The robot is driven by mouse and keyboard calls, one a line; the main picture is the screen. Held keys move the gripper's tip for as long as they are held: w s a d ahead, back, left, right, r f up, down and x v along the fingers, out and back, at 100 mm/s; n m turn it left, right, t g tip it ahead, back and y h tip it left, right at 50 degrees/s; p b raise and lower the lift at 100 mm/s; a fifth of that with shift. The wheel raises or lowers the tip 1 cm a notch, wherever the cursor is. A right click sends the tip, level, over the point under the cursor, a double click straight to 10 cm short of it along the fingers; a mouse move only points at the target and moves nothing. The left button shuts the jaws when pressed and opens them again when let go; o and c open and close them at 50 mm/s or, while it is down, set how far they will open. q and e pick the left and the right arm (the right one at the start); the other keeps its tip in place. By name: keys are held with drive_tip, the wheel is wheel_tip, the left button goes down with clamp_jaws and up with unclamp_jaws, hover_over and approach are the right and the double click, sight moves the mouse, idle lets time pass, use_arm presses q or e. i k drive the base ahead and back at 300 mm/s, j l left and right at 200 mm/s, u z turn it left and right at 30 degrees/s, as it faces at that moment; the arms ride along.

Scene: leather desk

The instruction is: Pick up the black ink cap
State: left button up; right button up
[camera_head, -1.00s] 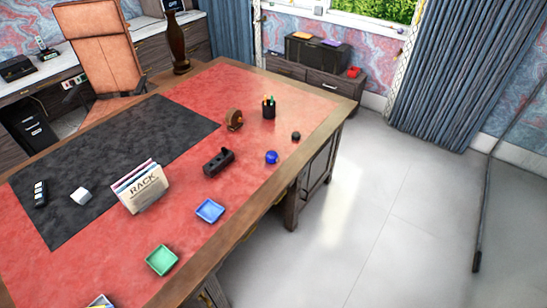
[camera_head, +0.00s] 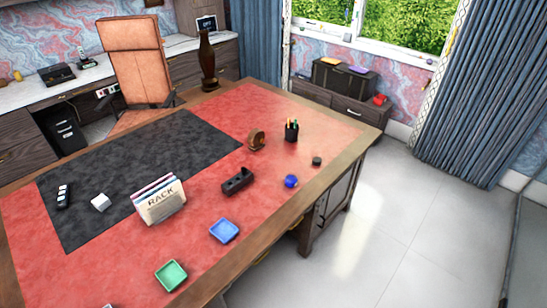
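A small dark round cap (camera_head: 316,161), which looks like the black ink cap, lies on the red leather of the desk near its right edge. It is right of a blue round object (camera_head: 291,181) and below the black pen cup (camera_head: 291,131). Neither of my grippers is in view, and nothing touches the cap.
The desk (camera_head: 350,146) also holds a black holder (camera_head: 237,181), a brown round dispenser (camera_head: 256,140), a file rack (camera_head: 160,204), a blue tray (camera_head: 224,230) and a green tray (camera_head: 171,275). The floor (camera_head: 385,235) right of the desk is clear.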

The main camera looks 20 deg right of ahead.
sight(317, 161)
drive_tip(key=i+l+u, duration=0.15)
drive_tip(key=l+u, duration=0.25)
drive_tip(key=l, duration=0.2)
drive_tip(key=l+u, duration=0.4)
drive_tip(key=l, duration=0.2)
drive_tip(key=l+u, duration=0.4)
drive_tip(key=l, duration=0.2)
